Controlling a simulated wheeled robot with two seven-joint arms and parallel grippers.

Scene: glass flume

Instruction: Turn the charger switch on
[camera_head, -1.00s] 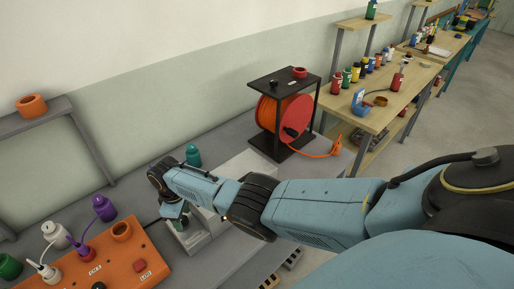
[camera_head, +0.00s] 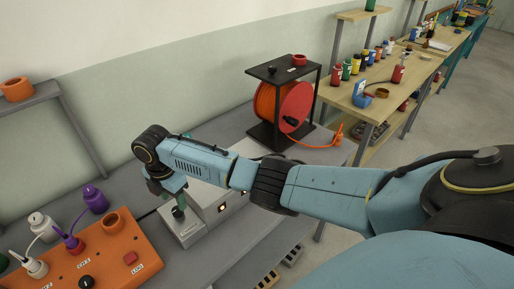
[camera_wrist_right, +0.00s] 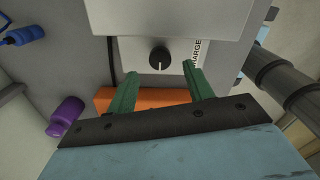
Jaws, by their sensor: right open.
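The charger is a pale grey-white box (camera_head: 205,216) on the grey bench in the head view. In the right wrist view its panel (camera_wrist_right: 140,52) carries a black round knob (camera_wrist_right: 159,59) with a white pointer line, beside partly hidden lettering "CHARGE". My right gripper (camera_head: 179,212) hangs over the charger's low front part. Its green fingers (camera_wrist_right: 163,76) are open and empty, one to each side of the knob in the wrist view and just below it there. I cannot tell if they touch the panel. My left gripper is out of view.
An orange box (camera_head: 95,260) with a red button, a black knob and purple and white plugs stands left of the charger. A red cable reel (camera_head: 282,105) in a black frame stands behind, right. A grey shelf (camera_head: 40,95) is at the left wall.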

